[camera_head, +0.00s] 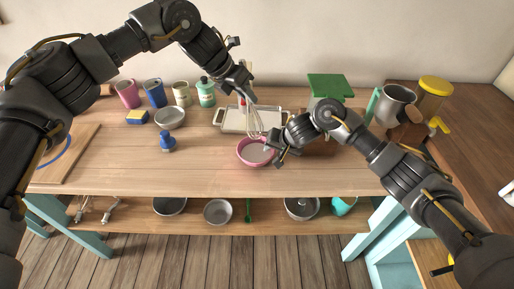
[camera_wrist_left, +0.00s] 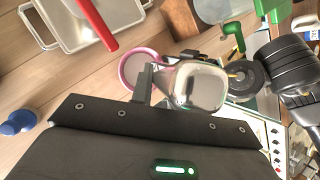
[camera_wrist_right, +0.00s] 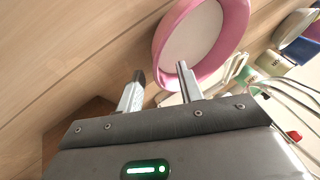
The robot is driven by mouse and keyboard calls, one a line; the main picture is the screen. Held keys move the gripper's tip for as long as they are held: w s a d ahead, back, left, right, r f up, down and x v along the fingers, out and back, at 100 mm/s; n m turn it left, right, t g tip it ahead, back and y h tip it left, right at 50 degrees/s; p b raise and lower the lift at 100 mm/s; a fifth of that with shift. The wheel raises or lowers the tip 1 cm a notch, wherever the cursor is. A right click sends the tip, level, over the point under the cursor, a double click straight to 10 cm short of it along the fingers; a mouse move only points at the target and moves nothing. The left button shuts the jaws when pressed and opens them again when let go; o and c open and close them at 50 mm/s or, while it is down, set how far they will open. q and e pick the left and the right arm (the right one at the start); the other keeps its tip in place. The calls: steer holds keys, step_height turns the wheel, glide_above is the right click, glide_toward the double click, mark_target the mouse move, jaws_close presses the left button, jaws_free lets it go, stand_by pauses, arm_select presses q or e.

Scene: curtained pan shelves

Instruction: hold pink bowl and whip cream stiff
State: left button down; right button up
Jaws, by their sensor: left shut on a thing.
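The pink bowl (camera_head: 243,157) sits upright on the table near its middle, with pale contents; it also shows in the left wrist view (camera_wrist_left: 128,72) and in the right wrist view (camera_wrist_right: 240,28). My left gripper (camera_head: 245,88) is shut on the whisk (camera_head: 254,122), above and behind the bowl. My right gripper (camera_wrist_right: 160,78) is open at the bowl's right side. One finger overlaps the rim; contact is unclear.
A tray (camera_head: 228,121) lies behind the bowl. A blue bell-shaped thing (camera_head: 168,143) and a metal bowl (camera_head: 170,117) stand left. A metal pitcher (camera_head: 396,100) and a yellow-lidded jar (camera_head: 432,98) stand right.

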steer(key=v, duration=1)
steer(key=shift+d+r, duration=0.2)
steer(key=shift+r, duration=0.05)
steer(key=shift+s+a, duration=0.1)
